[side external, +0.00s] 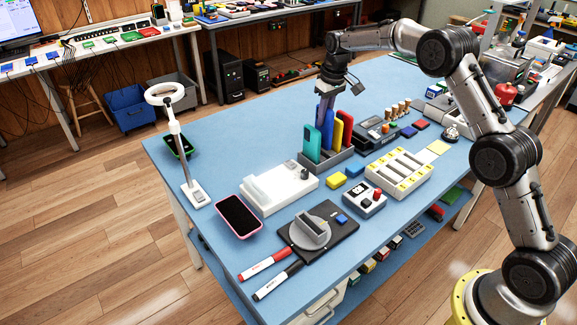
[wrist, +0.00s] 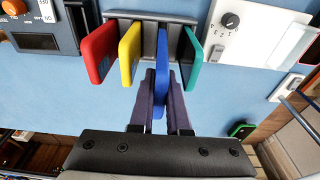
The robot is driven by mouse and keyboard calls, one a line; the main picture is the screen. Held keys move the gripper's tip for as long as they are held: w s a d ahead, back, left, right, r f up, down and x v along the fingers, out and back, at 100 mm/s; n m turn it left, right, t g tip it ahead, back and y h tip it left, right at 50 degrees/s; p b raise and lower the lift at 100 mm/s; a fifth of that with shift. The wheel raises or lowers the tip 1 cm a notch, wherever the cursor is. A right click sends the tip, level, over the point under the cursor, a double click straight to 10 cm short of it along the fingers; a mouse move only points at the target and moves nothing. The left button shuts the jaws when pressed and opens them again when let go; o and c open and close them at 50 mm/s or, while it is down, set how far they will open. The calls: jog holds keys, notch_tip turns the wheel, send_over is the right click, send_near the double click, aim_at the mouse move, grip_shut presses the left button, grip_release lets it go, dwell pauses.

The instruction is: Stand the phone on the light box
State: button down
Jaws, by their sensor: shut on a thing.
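My gripper (side external: 325,98) points down over the dark grey rack (side external: 340,160) and is shut on the blue phone (wrist: 162,50). In the wrist view, the fingers of my gripper (wrist: 161,85) press on both sides of it. The blue phone stands upright at the rack between the teal phone (side external: 312,144) and the yellow phone (side external: 338,134). The red phone (side external: 347,122) stands at the rack's far end. Whether the blue phone's lower edge is still in its slot is hidden. The white light box (side external: 280,188), with a dark knob, lies left of the rack; its top is bare.
A pink-edged phone (side external: 238,215) lies flat by the light box. A ring lamp (side external: 178,130) stands at the left edge over a green-edged phone (side external: 178,146). A turntable on a dark mat (side external: 340,239) and two markers lie in front.

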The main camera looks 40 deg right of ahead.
notch_tip(320, 180, up, 14)
jog(key=s+a, duration=0.3)
jog(key=a, duration=2.3)
notch_tip(320, 180, down, 12)
jog(key=shift+w+d, duration=0.25)
jog(key=shift+d, duration=0.1)
jog(key=shift+f, duration=0.5)
jog(key=shift+f, duration=0.6)
jog(key=shift+f, duration=0.15)
jog(key=shift+f, duration=0.3)
jog(key=shift+f, duration=0.2)
